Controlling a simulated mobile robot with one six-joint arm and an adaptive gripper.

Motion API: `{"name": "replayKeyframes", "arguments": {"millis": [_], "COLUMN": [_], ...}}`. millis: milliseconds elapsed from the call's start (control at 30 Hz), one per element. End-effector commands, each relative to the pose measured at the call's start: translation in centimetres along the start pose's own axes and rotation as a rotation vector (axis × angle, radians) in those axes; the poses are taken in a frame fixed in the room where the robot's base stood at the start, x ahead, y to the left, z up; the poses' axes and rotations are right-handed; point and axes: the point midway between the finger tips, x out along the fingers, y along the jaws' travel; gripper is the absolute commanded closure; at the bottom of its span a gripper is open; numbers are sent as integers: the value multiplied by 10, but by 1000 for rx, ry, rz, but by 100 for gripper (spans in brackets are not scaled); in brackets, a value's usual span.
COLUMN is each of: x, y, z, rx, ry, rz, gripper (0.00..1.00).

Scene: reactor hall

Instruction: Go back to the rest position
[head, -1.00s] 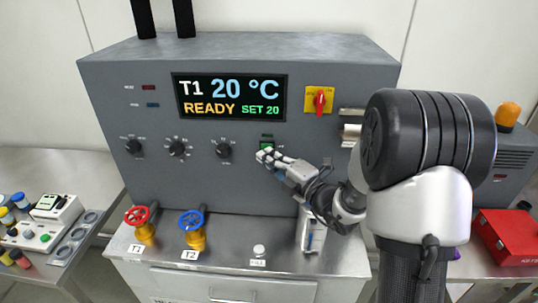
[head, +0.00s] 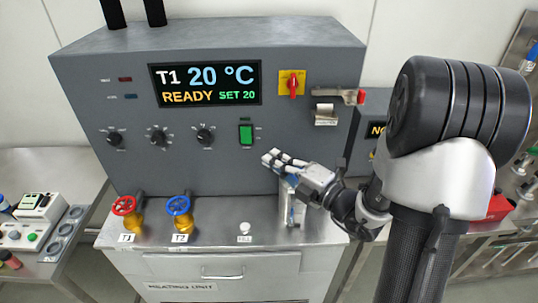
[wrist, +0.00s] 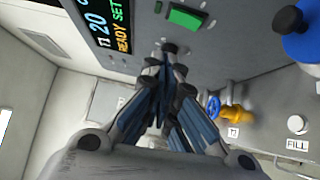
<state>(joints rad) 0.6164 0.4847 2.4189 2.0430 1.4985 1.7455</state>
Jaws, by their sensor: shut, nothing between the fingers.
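My gripper (head: 272,161) is shut and empty in the head view, in front of the grey reactor unit (head: 80,80). Its tips are a little right of and below the green rocker switch (head: 246,134), apart from it in the picture. In the wrist view the closed fingers (wrist: 170,55) point at the panel, with the green switch (wrist: 186,17) just beyond the tips. The display (head: 206,84) reads T1 20 °C, READY, SET 20.
A red valve wheel (head: 124,206) and a blue one (head: 178,206) stand on the steel bench, with a white button (head: 245,228) to their right. Three black knobs line the panel. A red switch on a yellow plate (head: 292,83) is above my gripper.

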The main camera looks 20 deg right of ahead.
Motion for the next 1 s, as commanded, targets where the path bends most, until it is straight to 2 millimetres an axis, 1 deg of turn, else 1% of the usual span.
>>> {"name": "replayKeyframes", "arguments": {"millis": [400, 467, 533, 567, 667, 700, 767, 800, 867, 900, 967, 1000], "x": [0, 2, 5, 6, 8, 4, -8, -20, -43, -61, -88, -106], "y": [0, 2, 9, 12, 26, 30, 33, 32, 27, 21, 12, 6], "z": [-1, -6, -22, -34, -90, -119, -164, -192, -225, -242, -259, -265], "rx": [-2, -21, -86, -132, -371, -504, -737, -906, -1161, -1332, -1591, -1763], "ry": [2, 20, 76, 115, 311, 415, 588, 710, 888, 1004, 1176, 1289], "rz": [0, -1, -6, -10, -15, -10, 11, 35, 85, 128, 209, 272], "gripper": [100, 100, 100, 100, 100, 100, 100, 100, 100, 100, 100, 100]}}
